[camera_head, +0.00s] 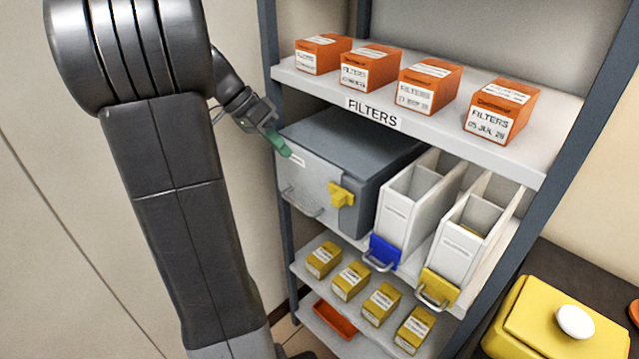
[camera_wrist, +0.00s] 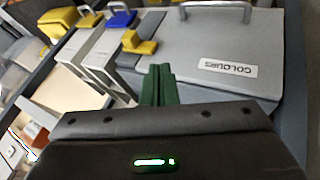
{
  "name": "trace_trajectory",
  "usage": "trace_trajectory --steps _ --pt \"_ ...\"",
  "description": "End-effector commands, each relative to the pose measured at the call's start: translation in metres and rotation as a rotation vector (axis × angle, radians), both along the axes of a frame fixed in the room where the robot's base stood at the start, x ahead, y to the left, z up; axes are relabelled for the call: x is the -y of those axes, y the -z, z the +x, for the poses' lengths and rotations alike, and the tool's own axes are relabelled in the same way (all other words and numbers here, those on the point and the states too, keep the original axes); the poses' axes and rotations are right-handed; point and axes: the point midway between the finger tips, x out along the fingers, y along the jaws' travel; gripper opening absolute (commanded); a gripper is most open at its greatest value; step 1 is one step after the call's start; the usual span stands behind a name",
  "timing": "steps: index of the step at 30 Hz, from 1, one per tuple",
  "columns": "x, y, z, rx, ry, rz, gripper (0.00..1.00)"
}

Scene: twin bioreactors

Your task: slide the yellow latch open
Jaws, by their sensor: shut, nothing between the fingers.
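The yellow latch (camera_head: 341,195) is mounted on the front face of a grey box (camera_head: 310,192), toward its right side. In the wrist view the latch (camera_wrist: 138,43) lies just beyond the fingertips and a little to their left. My gripper (camera_head: 285,149) has green fingers, which are shut and empty, near the upper left of the box front. In the wrist view the green fingers (camera_wrist: 158,72) are together, near the box face. I cannot tell whether they touch the face. The latch appears apart from the fingers.
The box front has a metal handle (camera_head: 301,204) and a label reading COLOURS (camera_wrist: 228,67). White bins with a blue tab (camera_head: 383,252) and a yellow tab (camera_head: 438,287) stand to the right. Orange filter boxes (camera_head: 430,87) stand on the shelf above (camera_head: 440,135), yellow boxes (camera_head: 381,303) below.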

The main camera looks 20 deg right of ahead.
Motion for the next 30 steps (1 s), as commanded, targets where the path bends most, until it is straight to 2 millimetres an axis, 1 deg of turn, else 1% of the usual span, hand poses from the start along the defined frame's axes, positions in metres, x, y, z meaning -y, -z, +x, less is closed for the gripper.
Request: trace_trajectory --steps 5,8,11,21,27,30 --pt "0.002 0.002 -0.001 -0.001 0.0 0.0 0.0" --pt "0.007 0.009 -0.004 -0.003 0.002 0.0 0.0" --pt "0.015 0.022 -0.009 -0.005 0.002 0.0 0.0" --pt "0.053 0.079 -0.03 -0.005 0.002 0.0 0.0" --pt "0.064 0.078 -0.056 -0.001 0.002 0.001 0.0" --pt "0.067 0.079 -0.063 0.001 0.001 0.0 0.0"
